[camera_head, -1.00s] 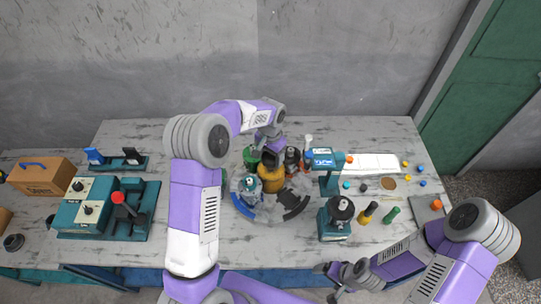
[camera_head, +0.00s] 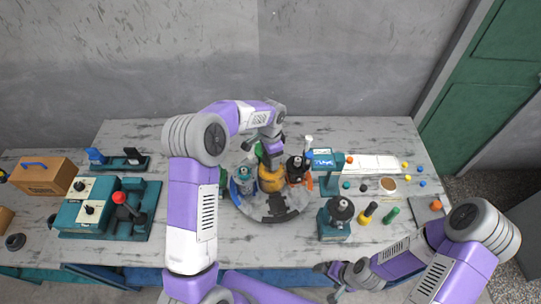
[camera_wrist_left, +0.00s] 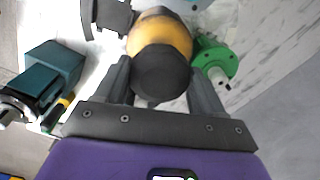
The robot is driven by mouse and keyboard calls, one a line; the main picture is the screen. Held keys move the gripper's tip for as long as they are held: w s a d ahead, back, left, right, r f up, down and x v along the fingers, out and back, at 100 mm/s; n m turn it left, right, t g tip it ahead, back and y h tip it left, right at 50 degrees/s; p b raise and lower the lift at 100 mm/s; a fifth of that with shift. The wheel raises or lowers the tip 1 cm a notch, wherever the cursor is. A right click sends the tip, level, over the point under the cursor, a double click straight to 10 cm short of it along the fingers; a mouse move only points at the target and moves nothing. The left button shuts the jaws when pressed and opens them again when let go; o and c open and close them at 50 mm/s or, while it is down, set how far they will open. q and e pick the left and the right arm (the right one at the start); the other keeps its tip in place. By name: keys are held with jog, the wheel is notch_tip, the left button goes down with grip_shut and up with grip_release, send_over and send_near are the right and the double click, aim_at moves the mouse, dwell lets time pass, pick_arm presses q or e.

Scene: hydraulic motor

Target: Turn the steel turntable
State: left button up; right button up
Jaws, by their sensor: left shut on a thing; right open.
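The steel turntable (camera_head: 297,207) is a round grey disc in the middle of the bench, with a dark segment (camera_head: 277,206) at its front and several motor parts around its edge. At its centre stands a yellow knob (camera_head: 272,181) with a black top; the knob also shows in the left wrist view (camera_wrist_left: 160,40). My left gripper (camera_head: 270,158) reaches down from above and is shut on the knob, one finger on each side in the left wrist view (camera_wrist_left: 160,80). My right gripper (camera_head: 333,268) is open and empty in front of the bench's front edge.
A teal press-like device (camera_head: 335,222) stands just right of the turntable, with yellow and green handles (camera_head: 391,214) beside it. A teal control box with a red knob (camera_head: 120,197) is at left. A blue-screened unit (camera_head: 322,158) stands behind right.

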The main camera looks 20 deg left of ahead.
pick_arm(q)
jog(key=shift+m, duration=1.2)
jog(key=o, duration=1.5)
notch_tip(320, 180, up, 8)
jog(key=shift+f, duration=0.2)
